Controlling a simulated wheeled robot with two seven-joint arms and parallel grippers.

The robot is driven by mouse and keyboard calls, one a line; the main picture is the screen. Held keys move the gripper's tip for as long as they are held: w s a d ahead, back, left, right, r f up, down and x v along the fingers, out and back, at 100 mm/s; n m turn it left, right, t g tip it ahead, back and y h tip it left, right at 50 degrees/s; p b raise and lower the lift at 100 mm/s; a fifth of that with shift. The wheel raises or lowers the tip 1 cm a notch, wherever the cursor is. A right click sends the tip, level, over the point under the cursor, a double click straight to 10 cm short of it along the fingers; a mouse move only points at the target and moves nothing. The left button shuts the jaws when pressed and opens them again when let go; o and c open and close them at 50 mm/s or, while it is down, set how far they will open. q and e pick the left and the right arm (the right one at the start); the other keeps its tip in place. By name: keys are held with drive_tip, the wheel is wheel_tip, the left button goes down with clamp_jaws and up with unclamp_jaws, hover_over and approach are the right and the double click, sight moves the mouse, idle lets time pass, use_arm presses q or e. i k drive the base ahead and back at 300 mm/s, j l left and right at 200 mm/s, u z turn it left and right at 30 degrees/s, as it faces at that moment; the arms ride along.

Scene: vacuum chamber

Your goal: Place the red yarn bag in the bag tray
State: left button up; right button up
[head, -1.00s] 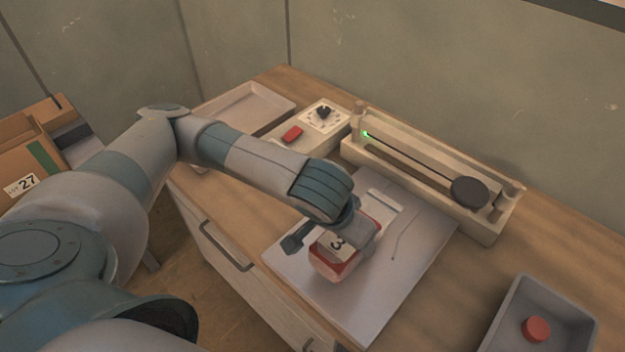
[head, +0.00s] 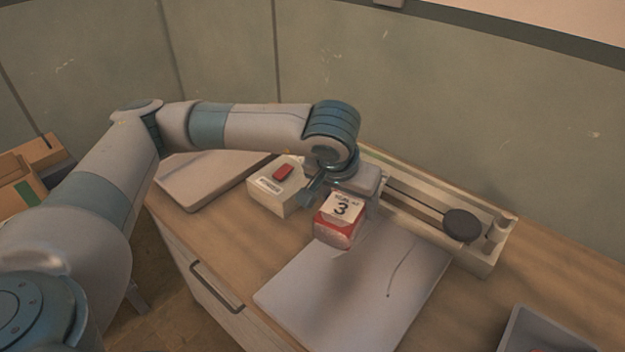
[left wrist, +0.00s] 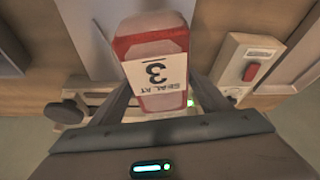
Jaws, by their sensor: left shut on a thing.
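The red yarn bag (head: 334,236), a red and clear block-like packet with a white label marked 3, is held by my left gripper (head: 345,195). It hangs above the far edge of the pale grey mat, in front of the sealer. In the left wrist view the bag (left wrist: 150,45) sits between the two fingers of my left gripper (left wrist: 163,88), which are shut on it. The pictures do not say which is the bag tray. My right gripper is not in view.
The long sealer (head: 480,258) with a black round knob (head: 462,226) stands along the wall. A control box (head: 272,196) with a red switch stands left of the bag. The mat (head: 350,300) is bare except for a thin dark line. Cardboard boxes (head: 25,175) stand far left.

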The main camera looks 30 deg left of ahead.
sight(225, 169)
drive_tip(key=j+z, duration=0.1)
drive_tip(key=j, duration=1)
drive_tip(key=j+z, duration=0.1)
drive_tip(key=j, duration=1)
drive_tip(key=k, duration=0.05)
